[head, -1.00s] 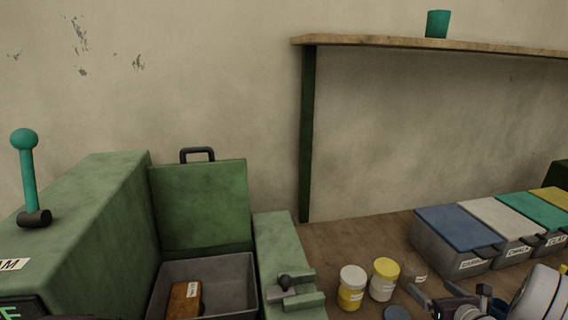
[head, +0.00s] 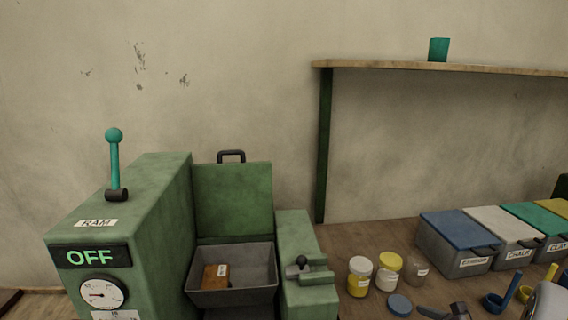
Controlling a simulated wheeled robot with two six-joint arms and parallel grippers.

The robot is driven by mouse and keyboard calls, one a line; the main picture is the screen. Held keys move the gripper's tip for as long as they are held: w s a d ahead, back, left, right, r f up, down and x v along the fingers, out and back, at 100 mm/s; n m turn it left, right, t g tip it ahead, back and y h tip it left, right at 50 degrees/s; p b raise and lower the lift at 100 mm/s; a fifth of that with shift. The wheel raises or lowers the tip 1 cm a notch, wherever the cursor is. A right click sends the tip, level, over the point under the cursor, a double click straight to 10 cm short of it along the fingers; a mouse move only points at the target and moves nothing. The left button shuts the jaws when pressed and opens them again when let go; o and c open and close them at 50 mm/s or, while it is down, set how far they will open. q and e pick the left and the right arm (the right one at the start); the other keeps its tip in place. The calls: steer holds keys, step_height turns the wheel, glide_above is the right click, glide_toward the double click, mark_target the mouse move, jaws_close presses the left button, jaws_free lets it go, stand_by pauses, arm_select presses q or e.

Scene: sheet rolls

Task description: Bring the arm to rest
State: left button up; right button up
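My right gripper (head: 446,313) shows only in part at the bottom edge of the head view, right of centre. A dark finger points left, beside the blue lid on the bench. The rest of it is cut off by the frame, so its opening cannot be told. A pale part of my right arm (head: 546,303) shows in the bottom right corner. My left gripper is out of view.
A green press (head: 150,220) with a teal lever (head: 115,165) reads OFF; its tray (head: 235,290) holds a brown block (head: 215,277). Jars (head: 360,277), a blue lid (head: 399,304), scoops (head: 505,297) and labelled bins (head: 455,245) fill the bench. A shelf (head: 450,68) hangs above.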

steer(key=s+a+n+g+y+p, duration=0.1)
steer(key=s+a+n+g+p, duration=0.1)
steer(key=s+a+n+g, duration=0.4)
steer(key=s+a+n+g+y+p, duration=0.15)
steer(key=s+a+n, duration=0.25)
steer(key=a+n, duration=0.5)
steer(key=s+a+r+n+g+h+p, duration=0.1)
steer(key=s+n+h, duration=0.5)
steer(key=n, duration=0.9)
step_height(320, 180, up, 2)
steer(key=shift+s+a+r+g+p, duration=0.2)
steer(key=shift+g+p, duration=0.35)
steer(key=shift+p, duration=0.6)
